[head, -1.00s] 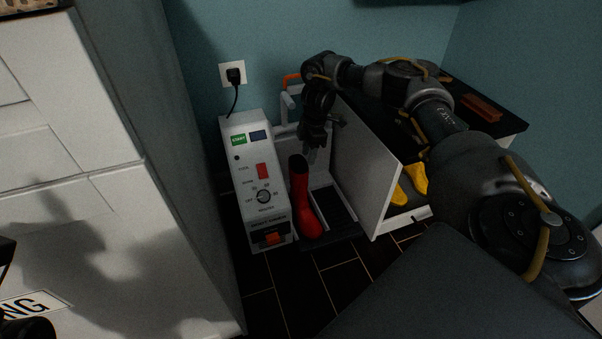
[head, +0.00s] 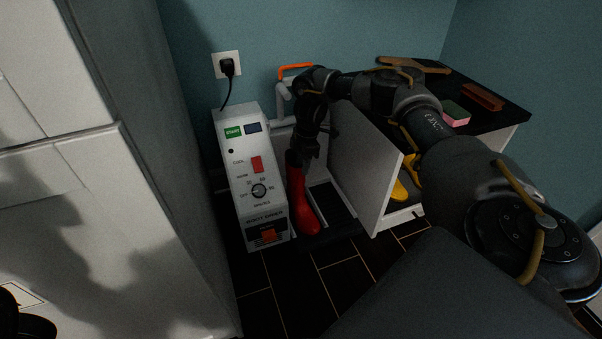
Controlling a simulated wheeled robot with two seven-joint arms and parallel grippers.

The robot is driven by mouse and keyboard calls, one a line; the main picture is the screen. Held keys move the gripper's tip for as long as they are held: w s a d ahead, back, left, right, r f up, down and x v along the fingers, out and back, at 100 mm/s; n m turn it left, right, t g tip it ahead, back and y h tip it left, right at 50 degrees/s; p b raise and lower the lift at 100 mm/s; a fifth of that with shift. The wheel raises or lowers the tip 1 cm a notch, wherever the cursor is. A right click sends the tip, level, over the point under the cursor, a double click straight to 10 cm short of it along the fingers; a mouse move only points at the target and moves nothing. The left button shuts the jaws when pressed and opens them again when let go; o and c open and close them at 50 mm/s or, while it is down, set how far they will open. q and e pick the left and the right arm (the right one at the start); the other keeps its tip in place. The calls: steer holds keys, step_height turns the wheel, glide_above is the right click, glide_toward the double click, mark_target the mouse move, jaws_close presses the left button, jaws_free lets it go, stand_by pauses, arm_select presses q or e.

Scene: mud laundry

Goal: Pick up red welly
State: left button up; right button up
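The red welly (head: 302,205) stands upright on a dark tray beside a white boot-drying machine, its toe toward me. My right gripper (head: 302,158) points down at the top of the welly's shaft. Its fingers overlap the dark rim of the boot, and I cannot tell whether they are closed on it. My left gripper is not clearly in view; only a dark part of my own shows at the bottom left corner.
The white machine (head: 250,185) stands close left of the welly. A white cabinet door (head: 362,170) stands open to the right, with yellow boots (head: 400,188) behind it. A black worktop holds a pink and green sponge (head: 456,116) and a red-brown brush (head: 482,97). Dark floor lies in front.

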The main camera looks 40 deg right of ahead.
steer(key=f+b, duration=0.1)
steer(key=f, duration=0.2)
steer(key=f+b, duration=0.1)
steer(key=shift+w+a+f+b, duration=0.15)
steer(key=shift+w+a+b, duration=0.05)
steer(key=shift+a+b, duration=0.1)
jaws_close()
stand_by(1.1)
